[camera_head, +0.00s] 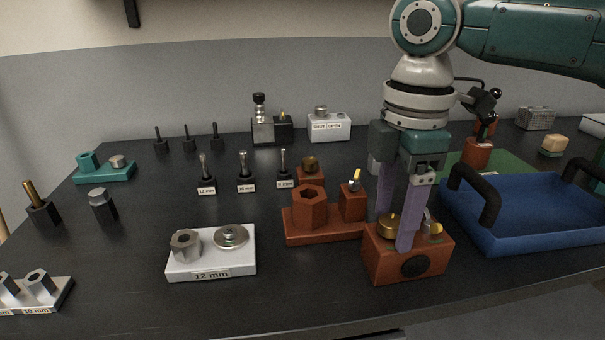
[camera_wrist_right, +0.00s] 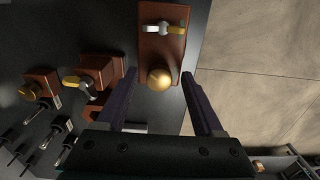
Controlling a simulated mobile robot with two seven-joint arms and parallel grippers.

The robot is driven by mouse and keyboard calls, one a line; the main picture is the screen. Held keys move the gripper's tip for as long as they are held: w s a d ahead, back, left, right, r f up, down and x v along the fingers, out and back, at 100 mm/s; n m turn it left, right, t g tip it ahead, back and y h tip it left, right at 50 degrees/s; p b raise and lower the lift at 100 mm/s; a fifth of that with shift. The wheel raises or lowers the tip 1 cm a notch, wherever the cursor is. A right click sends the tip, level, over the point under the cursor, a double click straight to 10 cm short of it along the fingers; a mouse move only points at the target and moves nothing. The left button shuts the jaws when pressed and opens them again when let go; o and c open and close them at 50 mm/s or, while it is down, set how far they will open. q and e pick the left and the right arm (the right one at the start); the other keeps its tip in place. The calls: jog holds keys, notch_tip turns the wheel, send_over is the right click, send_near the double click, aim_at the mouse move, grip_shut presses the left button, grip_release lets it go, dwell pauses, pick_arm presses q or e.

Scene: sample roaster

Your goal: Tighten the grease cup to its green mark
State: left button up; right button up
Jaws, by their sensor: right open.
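A round brass cap (camera_head: 388,226), which looks like the grease cup, stands on a rust-orange block (camera_head: 410,262) near the table's front edge. The wrist view shows its domed top (camera_wrist_right: 159,78) on the block's end, with a white-and-yellow lever (camera_wrist_right: 165,28) at the other end. In the wrist view the right gripper (camera_wrist_right: 159,76) shows dark gaps between the fingers and the cap. My left gripper is not in view.
Another orange block with a hex socket (camera_head: 309,210) and a lever stands just left. A blue tray (camera_head: 540,240) with black handles is close on the right. A white 12 mm holder (camera_head: 212,266) and several small tools stand further left. The table edge is close in front.

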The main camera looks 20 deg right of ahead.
grip_shut()
dwell(0.5)
